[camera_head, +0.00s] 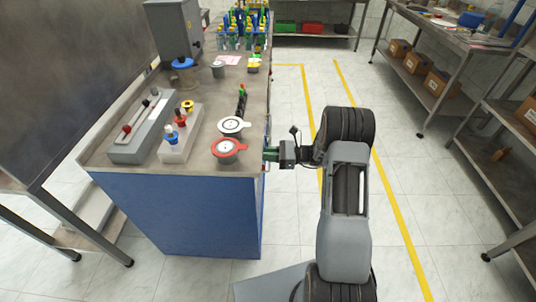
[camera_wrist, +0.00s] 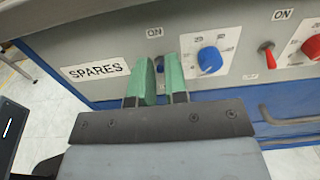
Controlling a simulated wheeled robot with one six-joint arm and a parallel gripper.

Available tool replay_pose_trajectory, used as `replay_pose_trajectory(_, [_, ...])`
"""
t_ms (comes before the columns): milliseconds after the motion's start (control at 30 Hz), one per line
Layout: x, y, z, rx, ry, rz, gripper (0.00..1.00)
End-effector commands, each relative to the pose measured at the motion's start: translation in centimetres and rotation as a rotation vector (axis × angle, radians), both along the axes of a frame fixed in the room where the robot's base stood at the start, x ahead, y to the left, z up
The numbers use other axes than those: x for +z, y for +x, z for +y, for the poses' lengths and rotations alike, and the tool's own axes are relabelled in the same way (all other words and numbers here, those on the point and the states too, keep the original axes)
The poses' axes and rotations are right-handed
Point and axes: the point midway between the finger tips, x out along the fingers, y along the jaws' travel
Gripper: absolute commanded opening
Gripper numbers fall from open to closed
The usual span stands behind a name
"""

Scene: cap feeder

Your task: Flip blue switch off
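My gripper has green fingers and reaches the grey control panel (camera_wrist: 120,48) on the bench side. In the wrist view the gripper (camera_wrist: 161,80) points at the spot under the left ON label (camera_wrist: 155,32). A narrow gap shows between its fingers. A blue knob (camera_wrist: 210,60) with a number dial sits just right of the fingers. In the head view the gripper (camera_head: 270,154) is at the bench's right side.
A red toggle switch (camera_wrist: 266,55) and a red knob (camera_wrist: 312,47) sit further right on the panel. A SPARES label (camera_wrist: 95,70) is at left. A handle (camera_wrist: 290,115) sticks out below. The aisle floor (camera_head: 300,215) beside the bench is clear.

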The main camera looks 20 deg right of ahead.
Motion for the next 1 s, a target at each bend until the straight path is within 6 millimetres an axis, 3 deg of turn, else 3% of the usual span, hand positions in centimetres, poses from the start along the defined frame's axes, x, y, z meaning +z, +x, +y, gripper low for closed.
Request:
replay_pose_trajectory(133, [0.0, 0.0, 0.0, 0.000, 0.000, 0.000, 0.00])
replay_pose_trajectory(533, [-0.3, 0.0, 0.0, -0.001, 0.030, -0.010, 0.00])
replay_pose_trajectory(1000, [-1.5, 0.0, -0.1, -0.001, 0.278, -0.091, 0.00])
